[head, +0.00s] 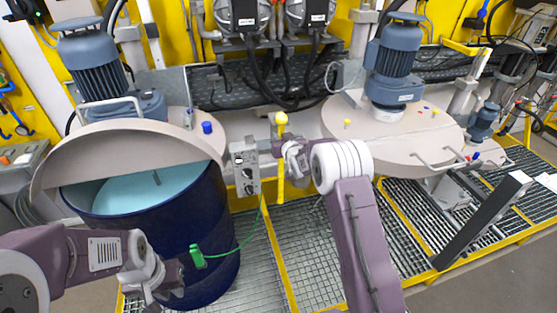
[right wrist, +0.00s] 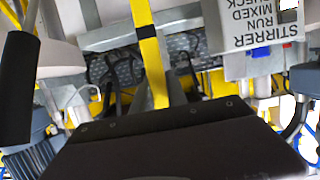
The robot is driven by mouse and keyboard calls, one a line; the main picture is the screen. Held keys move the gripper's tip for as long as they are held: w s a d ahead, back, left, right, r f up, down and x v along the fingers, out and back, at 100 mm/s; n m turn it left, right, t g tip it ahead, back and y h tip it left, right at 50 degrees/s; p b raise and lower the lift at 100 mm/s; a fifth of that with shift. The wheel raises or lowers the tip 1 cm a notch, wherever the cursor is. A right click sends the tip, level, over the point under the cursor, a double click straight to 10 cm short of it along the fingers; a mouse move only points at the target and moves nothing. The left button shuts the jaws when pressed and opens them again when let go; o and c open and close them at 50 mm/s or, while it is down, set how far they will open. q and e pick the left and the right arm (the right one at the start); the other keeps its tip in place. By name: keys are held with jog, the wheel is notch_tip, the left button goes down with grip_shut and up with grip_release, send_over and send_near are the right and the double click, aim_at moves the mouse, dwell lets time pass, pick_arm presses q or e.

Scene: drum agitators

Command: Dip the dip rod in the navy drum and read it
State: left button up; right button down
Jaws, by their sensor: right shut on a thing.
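The navy drum (head: 190,235) stands at the left with its beige lid (head: 130,155) partly raised. Pale blue liquid (head: 150,190) shows inside. My right gripper (head: 288,150) is shut on the yellow dip rod (head: 281,186), right of the drum and apart from it. The rod looks roughly upright, with a yellow knob at its top. In the right wrist view the rod (right wrist: 149,40) has a black band and runs behind the dark gripper body (right wrist: 180,145). My left gripper (head: 165,282) is low in front of the drum; its jaws are too unclear to judge.
A green clamp (head: 198,257) with a green cable is on the drum's front. A grey control box (head: 245,167) stands between the drums; its label reads "STIRRER" in the right wrist view (right wrist: 262,35). A closed beige lid (head: 400,125) with a motor (head: 394,65) is at the right.

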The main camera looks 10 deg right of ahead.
jog(key=s+b, duration=0.1)
jog(key=s, duration=0.5)
jog(key=shift+s+d+b, duration=0.15)
jog(key=shift+s+b, duration=0.2)
jog(key=shift+s, duration=0.05)
